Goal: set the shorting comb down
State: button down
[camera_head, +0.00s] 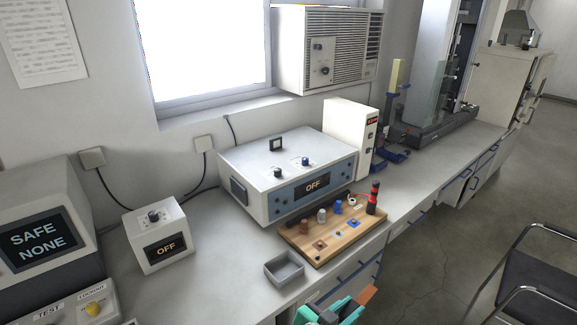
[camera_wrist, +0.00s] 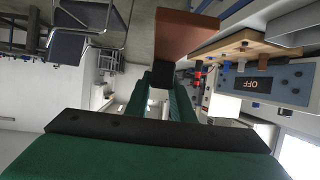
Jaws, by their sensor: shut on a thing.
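The shorting comb shows as a copper-coloured block (camera_wrist: 185,36) with a dark part beside it in the wrist view. Its copper end also shows at the bottom of the head view (camera_head: 367,295). My gripper (camera_head: 345,309), with teal fingers, is shut on the comb and holds it off the bench, in front of the bench's front edge. In the wrist view the green fingers (camera_wrist: 160,84) reach up to the comb's dark part. Most of the comb is hidden or cut off in the head view.
A wooden board (camera_head: 312,252) with several small terminals and a red-black post (camera_head: 373,198) lies on the bench. An empty grey tray (camera_head: 285,268) stands left of it. Behind is a tester (camera_head: 285,175) reading OFF. A small OFF box (camera_head: 158,240) and a SAFE NONE display (camera_head: 40,240) are at left. A chair (camera_head: 530,270) is at right.

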jog(key=w+a+f+n+t+y, duration=0.25)
jog(key=a+f, duration=0.25)
jog(key=f, duration=0.4)
jog(key=w+a+f+n+t+y, duration=0.1)
jog(key=w+a+f+n+y, duration=0.15)
jog(key=a+f, duration=0.4)
jog(key=s+a+f+n+y, duration=0.2)
jog(key=s+f, duration=0.1)
jog(key=f, duration=0.4)
jog(key=s+a+f+n+y, duration=0.1)
jog(key=s+f+n+y, duration=0.1)
jog(key=f, duration=0.6)
jog(key=shift+s+a+f+t+y, duration=0.25)
jog(key=shift+s+a+t+y, duration=0.15)
jog(key=shift+s, duration=0.2)
jog(key=shift+d, duration=0.1)
